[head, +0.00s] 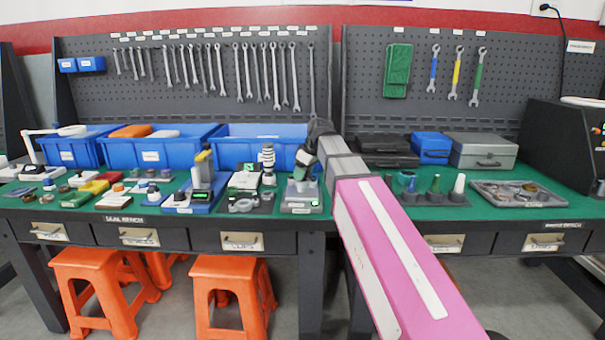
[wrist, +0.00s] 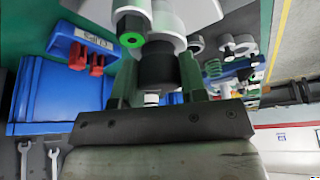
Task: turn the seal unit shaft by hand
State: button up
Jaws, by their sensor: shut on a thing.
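The seal unit (head: 301,197) stands on the green bench in the head view, a grey block with a lighter upper part. My gripper (head: 303,165) is above it, pointing down, at the unit's top. In the wrist view the unit's pale round body (wrist: 187,14) fills the top of the picture, with a dark side port with a green ring (wrist: 131,38). My gripper (wrist: 154,80) has its two fingers on either side of a black cylindrical shaft part (wrist: 156,68) and is shut on it. A small white tip (wrist: 151,99) shows beneath. The exact finger contact is partly hidden.
A dark tray of parts (head: 264,209) stands close left of the unit, with a blue tray (head: 180,209) beyond. Blue bins (head: 262,157) stand behind. To the right are a black case (head: 385,160) and a parts tray (head: 487,197). Orange stools (head: 222,268) stand in front of the bench.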

jog(key=shift+m+t+h, duration=0.45)
jog(key=shift+m+t, duration=0.05)
jog(key=shift+m, duration=1.2)
jog(key=shift+m+t+h, duration=0.45)
jog(key=shift+m+t, duration=0.05)
jog(key=shift+m, duration=1.2)
jog(key=shift+m+h, duration=0.6)
jog(key=shift+m, duration=0.9)
jog(key=shift+m+h, duration=0.6)
jog(key=shift+m, duration=1.4)
jog(key=o, duration=0.9)
jog(key=shift+o, duration=0.2)
jog(key=v, duration=1.1)
jog(key=shift+a, duration=0.2)
jog(key=shift+s+f, duration=0.15)
jog(key=shift+s, duration=0.1)
